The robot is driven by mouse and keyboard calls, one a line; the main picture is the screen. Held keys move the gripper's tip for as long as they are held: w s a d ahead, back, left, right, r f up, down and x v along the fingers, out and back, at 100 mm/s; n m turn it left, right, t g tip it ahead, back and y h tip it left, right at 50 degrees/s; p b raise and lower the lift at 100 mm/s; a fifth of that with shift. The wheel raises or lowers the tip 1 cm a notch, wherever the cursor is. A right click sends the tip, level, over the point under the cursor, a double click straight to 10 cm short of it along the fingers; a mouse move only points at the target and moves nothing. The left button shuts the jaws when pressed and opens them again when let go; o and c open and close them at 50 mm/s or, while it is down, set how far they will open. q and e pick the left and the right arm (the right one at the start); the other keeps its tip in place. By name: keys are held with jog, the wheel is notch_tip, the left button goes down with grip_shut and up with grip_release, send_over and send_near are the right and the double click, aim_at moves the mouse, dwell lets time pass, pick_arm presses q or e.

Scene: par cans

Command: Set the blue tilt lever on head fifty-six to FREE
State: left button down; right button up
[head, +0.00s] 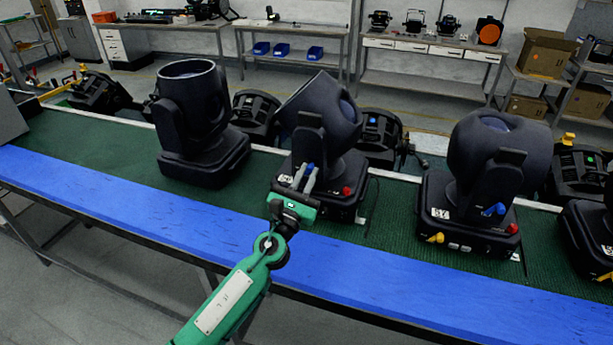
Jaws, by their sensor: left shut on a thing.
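The middle moving head (325,110) stands on the green belt with its body tilted. Its white label (284,179) is partly hidden by my gripper, so I cannot read the number fully. Its blue tilt lever (309,167) shows just at the fingertips. My left gripper (303,177) reaches up from below and is shut on the blue lever, in front of the head's base. A red knob (347,191) sits on the base to the right of the fingers. The lever's exact setting and any FREE marking cannot be made out. My right gripper is not in view.
Another moving head (490,165) on the right has its own blue lever (494,209) and yellow lever (436,238). A dark head (193,100) stands on the left. A blue strip (130,200) edges the belt in front. Smaller lights stand behind.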

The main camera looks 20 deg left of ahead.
pick_arm(q)
jog(key=shift+n+y, duration=0.4)
jog(key=shift+n, duration=0.1)
jog(key=n+y, duration=0.1)
jog(key=n, duration=0.1)
jog(key=n+y+b, duration=0.1)
jog(key=n, duration=0.1)
jog(key=a+n+y, duration=0.1)
jog(key=n, duration=0.2)
jog(key=shift+r+y+b, duration=0.15)
jog(key=shift+y+b, duration=0.15)
jog(key=shift+b, duration=0.05)
jog(key=n+y, duration=0.1)
jog(key=n, duration=0.1)
jog(key=n+y, duration=0.1)
jog(key=n, duration=0.1)
jog(key=shift+a+n+g+y, duration=0.3)
jog(key=shift+a+n+g, duration=0.1)
jog(key=shift+a+n+g+y, duration=0.2)
jog(key=shift+n+g+y, duration=0.1)
jog(key=shift+n, duration=0.7)
jog(key=shift+a+n+g+y, duration=0.15)
jog(key=shift+n+g+y, duration=0.15)
jog(key=shift+n, duration=0.7)
jog(key=c, duration=1.4)
grip_release()
